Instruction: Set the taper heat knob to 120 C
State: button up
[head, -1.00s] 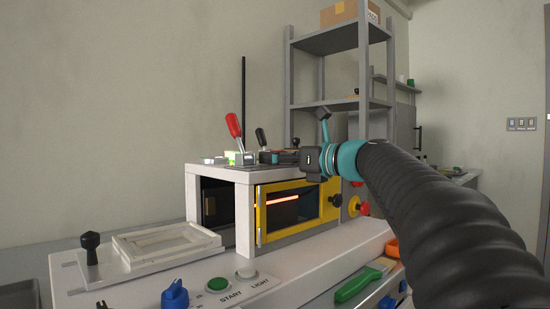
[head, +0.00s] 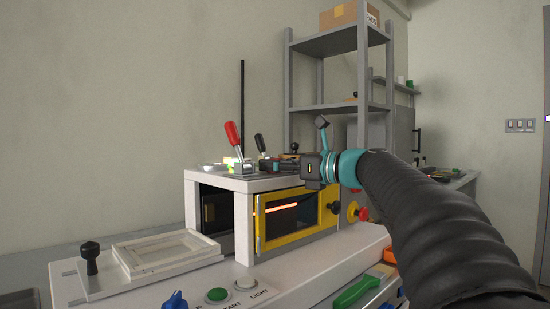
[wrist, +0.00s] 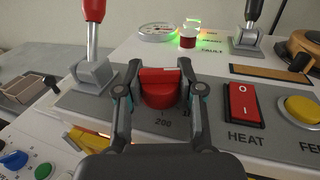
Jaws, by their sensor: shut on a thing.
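The taper heat knob is a red knob (wrist: 160,89) on the grey panel on top of the white machine (head: 232,180). In the wrist view a white mark shows on its top edge, and "200" is printed on the panel below it. The other scale numbers are mostly hidden by my fingers. My gripper (wrist: 160,88) has one finger on each side of the knob and is shut on it. In the head view my gripper (head: 280,165) reaches across the machine's top from the right, and the knob cannot be made out there.
A red HEAT switch (wrist: 243,103) and a yellow button (wrist: 301,110) sit right of the knob. A red-handled lever clamp (wrist: 93,65) stands close on the left. A round gauge (wrist: 158,32) and a lit green lamp (wrist: 193,22) are behind. A yellow-framed window (head: 296,219) is below.

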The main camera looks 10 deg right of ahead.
jog(key=shift+r+n+g+y+p, duration=0.2)
jog(key=shift+n+g+y+p, duration=0.35)
jog(key=shift+g+p, duration=0.2)
jog(key=shift+f+n+y, duration=0.15)
jog(key=shift+n+y, duration=0.1)
jog(key=shift+f, duration=0.1)
jog(key=o, duration=1.2)
jog(key=shift+c, duration=0.2)
jog(key=shift+s+d, duration=0.1)
jog(key=v, duration=1.1)
jog(key=shift+d, duration=0.4)
jog(key=shift+s, duration=0.15)
